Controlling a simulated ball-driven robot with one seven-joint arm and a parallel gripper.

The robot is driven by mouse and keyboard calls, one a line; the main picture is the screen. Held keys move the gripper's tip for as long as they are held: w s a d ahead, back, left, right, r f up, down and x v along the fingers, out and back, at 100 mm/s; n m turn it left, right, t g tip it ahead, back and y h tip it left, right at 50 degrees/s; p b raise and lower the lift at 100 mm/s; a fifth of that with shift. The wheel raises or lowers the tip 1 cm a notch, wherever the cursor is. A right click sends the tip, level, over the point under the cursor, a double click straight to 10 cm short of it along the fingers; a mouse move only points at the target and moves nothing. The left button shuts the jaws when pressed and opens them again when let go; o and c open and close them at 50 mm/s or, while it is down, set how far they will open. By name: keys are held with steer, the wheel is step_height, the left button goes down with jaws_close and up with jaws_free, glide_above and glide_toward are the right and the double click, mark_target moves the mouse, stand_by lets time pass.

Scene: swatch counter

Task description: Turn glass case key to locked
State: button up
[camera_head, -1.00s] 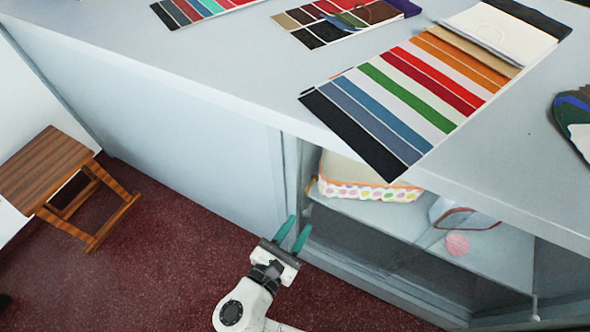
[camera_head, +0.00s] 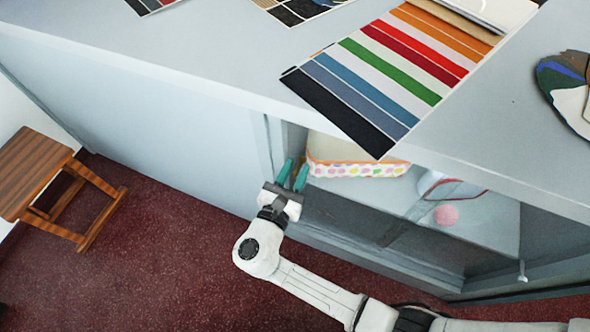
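The glass case (camera_head: 405,262) is the shelved, glass-fronted bay under the grey counter. My gripper (camera_head: 295,164) has two green fingers pointing up at the left edge of the case front. The fingers are parted with a narrow gap, and I see nothing held between them. The key is not clearly visible now; the fingers cover the area at the case's left edge where a small orange-brass piece showed earlier. I cannot tell whether the fingers touch it or which way it is turned.
The counter top (camera_head: 190,60) overhangs the case, with a striped swatch card (camera_head: 385,75) jutting past its edge. A patterned box (camera_head: 355,163) and pink ball (camera_head: 446,215) are inside. A wooden stool (camera_head: 50,185) stands left on clear red floor.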

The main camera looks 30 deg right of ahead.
jaws_close()
stand_by(0.3)
steer(key=shift+m, duration=0.4)
steer(key=m+b, duration=0.1)
steer(key=m, duration=0.1)
steer(key=m+b, duration=0.1)
steer(key=shift+s+d+f+m, duration=0.15)
steer(key=shift+f+m, duration=0.05)
steer(key=shift+m, duration=0.2)
steer(key=m+b, duration=0.1)
steer(key=m, duration=0.1)
steer(key=m+b, duration=0.1)
steer(key=m, duration=0.1)
steer(key=shift+s+d+f+m, duration=0.1)
steer(key=shift+s+f+m, duration=0.1)
steer(key=shift+m, duration=0.1)
steer(key=m+b, duration=0.2)
steer(key=m, duration=0.1)
steer(key=m+b, duration=0.2)
steer(key=b, duration=0.1)
steer(key=m+b, duration=0.2)
steer(key=m, duration=0.1)
steer(key=shift+s+d+f+m, duration=0.1)
steer(key=shift+f+m, duration=0.2)
steer(key=shift+b, duration=0.3)
